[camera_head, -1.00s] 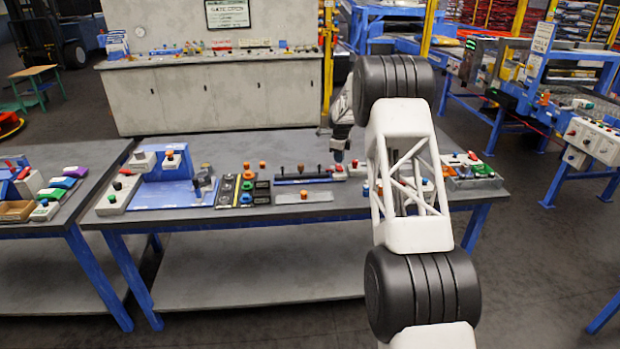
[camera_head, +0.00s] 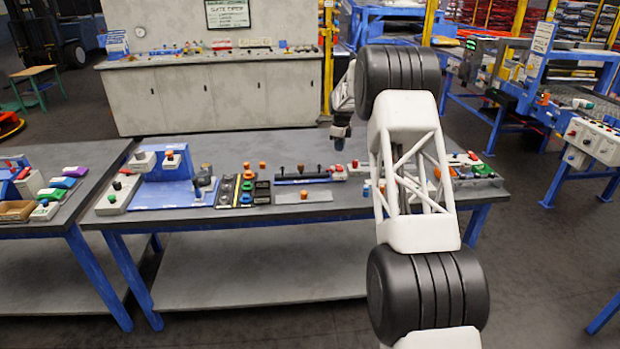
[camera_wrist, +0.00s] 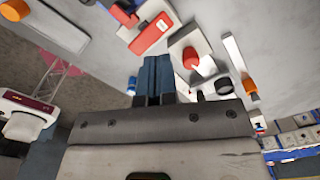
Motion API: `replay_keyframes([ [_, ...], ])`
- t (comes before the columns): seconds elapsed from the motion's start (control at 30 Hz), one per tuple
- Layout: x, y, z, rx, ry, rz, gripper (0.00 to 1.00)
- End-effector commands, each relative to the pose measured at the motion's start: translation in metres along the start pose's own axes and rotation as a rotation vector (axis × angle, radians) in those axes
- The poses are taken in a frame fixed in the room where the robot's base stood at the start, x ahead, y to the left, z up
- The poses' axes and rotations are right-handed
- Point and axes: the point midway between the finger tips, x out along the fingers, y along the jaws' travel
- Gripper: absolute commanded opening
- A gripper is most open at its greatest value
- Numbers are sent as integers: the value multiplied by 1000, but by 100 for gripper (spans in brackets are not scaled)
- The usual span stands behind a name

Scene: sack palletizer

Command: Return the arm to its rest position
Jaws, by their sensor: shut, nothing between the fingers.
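My arm rises on the right of the head view and partly covers the table behind it. My gripper (camera_head: 339,142) shows small and dark just left of the arm, above the back part of the middle table (camera_head: 330,207). In the wrist view my gripper's blue fingers (camera_wrist: 153,78) lie together, with nothing between them. They point toward the tabletop controls and appear apart from them.
A blue panel (camera_head: 165,190) and a row of levers (camera_head: 300,174) stand on the middle table. In the wrist view, a red block (camera_wrist: 150,33) and a red button (camera_wrist: 190,57) lie beyond the fingertips. A grey console (camera_head: 215,95) stands behind.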

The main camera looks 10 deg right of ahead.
Motion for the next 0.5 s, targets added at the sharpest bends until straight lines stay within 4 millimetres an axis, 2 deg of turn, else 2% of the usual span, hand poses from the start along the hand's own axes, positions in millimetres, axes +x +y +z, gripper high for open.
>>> replay_keyframes([
  [0.5,-5,3,-1,-9,0,-1,0],
])
